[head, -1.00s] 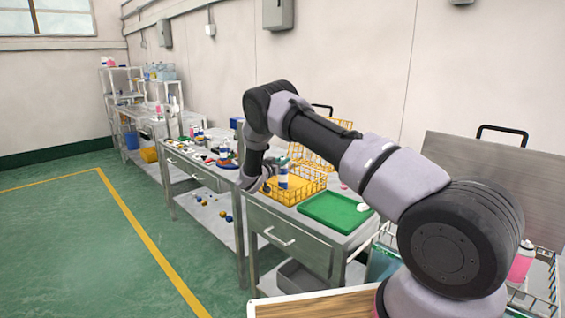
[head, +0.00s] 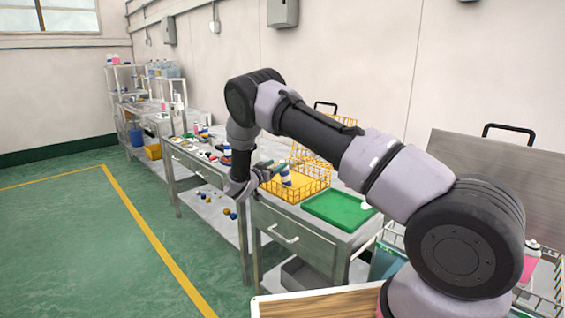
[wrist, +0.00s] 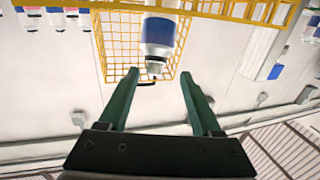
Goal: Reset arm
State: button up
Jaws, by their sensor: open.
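My gripper (head: 268,171) is beside the yellow wire basket on the metal bench in the head view. In the wrist view its two green fingers (wrist: 159,74) are spread wide with nothing held between them. A white can with a blue band (wrist: 160,32) stands beyond the fingertips, apart from them. The same can shows in the head view (head: 286,178), in the yellow wire basket (head: 313,190). My arm reaches from the lower right, bent at a high elbow.
A green tray (head: 338,210) lies on the bench right of the basket. A second bench (head: 180,150) to the left carries many small parts. Another yellow wire basket (head: 325,165) stands behind. The green floor (head: 75,250) at the left is clear.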

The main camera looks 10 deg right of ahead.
jog(key=s+d+r+m+g+y, duration=0.25)
jog(key=s+d+r+g, duration=0.85)
jog(key=s+d+r, duration=0.85)
jog(key=s+a+r+n+t+y, duration=0.1)
jog(key=s+a+r+n+y, duration=0.1)
jog(key=s, duration=0.7)
jog(key=s+a+r+n+t+y, duration=0.1)
jog(key=s+a+r+n+y, duration=0.1)
jog(key=s+r+y, duration=0.3)
jog(key=s+a+r+n+t+y, duration=0.2)
jog(key=s+r+y, duration=0.2)
jog(key=s, duration=1)
notch_tip(320, 180, up, 2)
jog(key=shift+r, duration=0.1)
